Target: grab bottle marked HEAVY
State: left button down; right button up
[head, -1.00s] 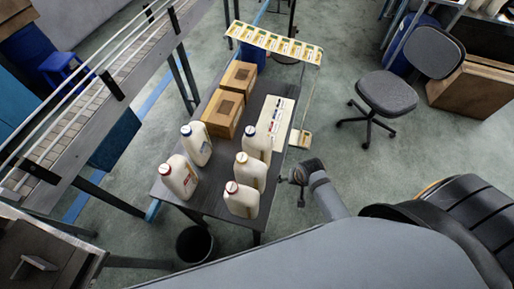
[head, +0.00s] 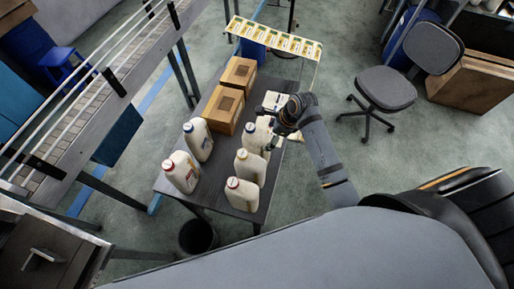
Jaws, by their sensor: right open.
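Several white jugs with coloured caps stand upright on the dark table. On the left are a blue-capped jug (head: 200,142) and a red-capped jug (head: 181,174). On the right are a blue-capped jug (head: 253,139), a yellow-capped jug (head: 251,167) and a red-capped jug (head: 242,195). The labels are too small to read, so I cannot tell which is marked HEAVY. My right gripper (head: 274,138) is open, close by the right blue-capped jug on its right side. Whether it touches the jug is unclear. My left gripper is out of view.
Two cardboard boxes (head: 223,109) stand behind the jugs on the table (head: 209,209). A flat white sheet or case lies behind my right gripper, partly covered by it. A conveyor (head: 90,100) runs along the left. A grey chair (head: 386,88) stands on open floor at right.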

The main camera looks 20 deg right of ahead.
aim_at(265, 136)
jog(key=shift+w+a+r+m, duration=0.2)
jog(key=shift+w+m, duration=0.35)
jog(key=shift+m, duration=0.25)
jog(key=x, duration=0.5)
jog(key=shift+a+f+p, duration=0.1)
jog(key=shift+p, duration=0.3)
jog(key=shift+a+f+p, duration=0.25)
jog(key=shift+f+p, duration=0.15)
jog(key=x, duration=0.4)
jog(key=shift+a+f+p, duration=0.15)
jog(key=shift+p, duration=0.2)
jog(key=shift+s, duration=0.1)
jog(key=c, duration=1.6)
jog(key=shift+c, duration=1)
